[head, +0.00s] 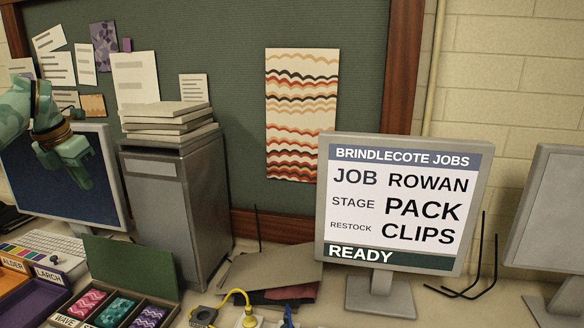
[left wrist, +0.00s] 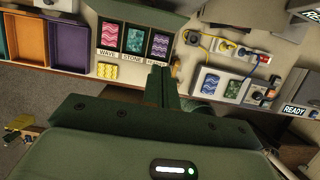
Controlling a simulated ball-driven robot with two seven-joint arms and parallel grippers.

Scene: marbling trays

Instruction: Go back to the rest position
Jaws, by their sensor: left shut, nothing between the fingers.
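My left gripper (head: 80,182) hangs at the left of the head view, in front of the dark screen of the left monitor (head: 62,200). It points downward and its fingers are together. In the left wrist view its dark fingers (left wrist: 158,86) are also shut with nothing between them, over the bench near the box of marbled samples (left wrist: 135,42). The fingers look apart from the bench items, though the exact gap is hard to tell. My right gripper does not show in either view.
The sample box (head: 120,310) with its raised green lid stands below, beside the labelled trays (head: 30,290). A grey cabinet (head: 178,205) with stacked books (head: 165,118) is right of the gripper. The jobs monitor (head: 400,205) stands farther right. Cables (left wrist: 222,44) lie on the bench.

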